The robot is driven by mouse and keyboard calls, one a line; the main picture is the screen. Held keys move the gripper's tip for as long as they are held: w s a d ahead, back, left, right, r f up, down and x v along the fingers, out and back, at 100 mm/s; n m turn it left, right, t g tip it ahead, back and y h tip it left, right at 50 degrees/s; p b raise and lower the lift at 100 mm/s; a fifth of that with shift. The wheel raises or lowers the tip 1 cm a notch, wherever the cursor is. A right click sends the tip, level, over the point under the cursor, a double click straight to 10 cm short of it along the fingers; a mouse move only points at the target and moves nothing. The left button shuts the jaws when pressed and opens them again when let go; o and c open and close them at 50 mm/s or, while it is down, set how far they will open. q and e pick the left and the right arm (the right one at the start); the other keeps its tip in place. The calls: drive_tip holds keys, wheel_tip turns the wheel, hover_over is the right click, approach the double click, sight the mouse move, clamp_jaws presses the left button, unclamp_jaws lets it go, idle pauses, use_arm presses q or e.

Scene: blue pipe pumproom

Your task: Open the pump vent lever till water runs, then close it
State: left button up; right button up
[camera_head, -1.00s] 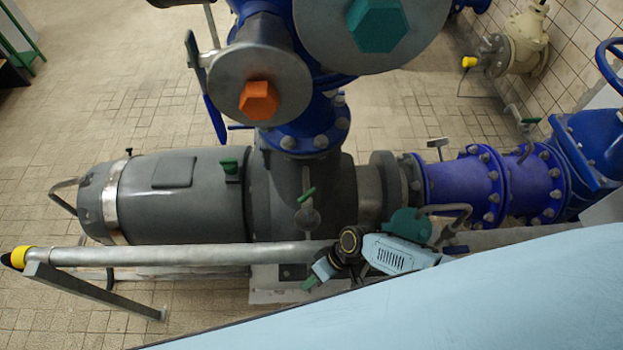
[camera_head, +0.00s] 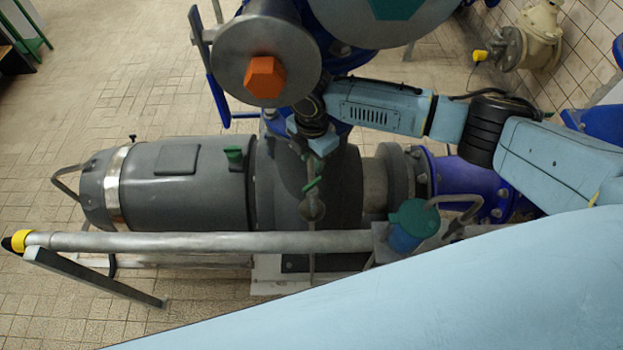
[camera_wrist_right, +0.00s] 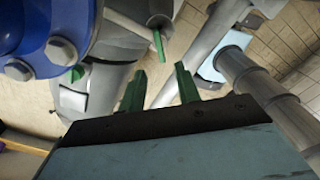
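The pump vent lever, a small green handle (camera_head: 312,185), sits tilted on a small grey valve at the grey pump body (camera_head: 180,185) in the head view. In the right wrist view a green lever (camera_wrist_right: 159,46) on a grey fitting shows ahead of the fingers. My right gripper (camera_head: 320,148) is just above the vent lever in the head view, its fingers mostly hidden. In the wrist view my right gripper (camera_wrist_right: 161,69) has its two green fingers apart, with nothing between them. I see no running water. My left gripper is not in view.
A grey pipe with a yellow end (camera_head: 180,242) crosses in front of the pump. A teal-capped fitting (camera_head: 411,222) stands to the right. Blue flanged pipe (camera_head: 462,180) lies behind my arm.

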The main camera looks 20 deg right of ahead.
sight(312, 183)
wheel_tip(312, 183, down, 10)
drive_tip(key=shift+r+b, duration=0.1)
drive_tip(key=shift+b, duration=0.3)
clamp_jaws()
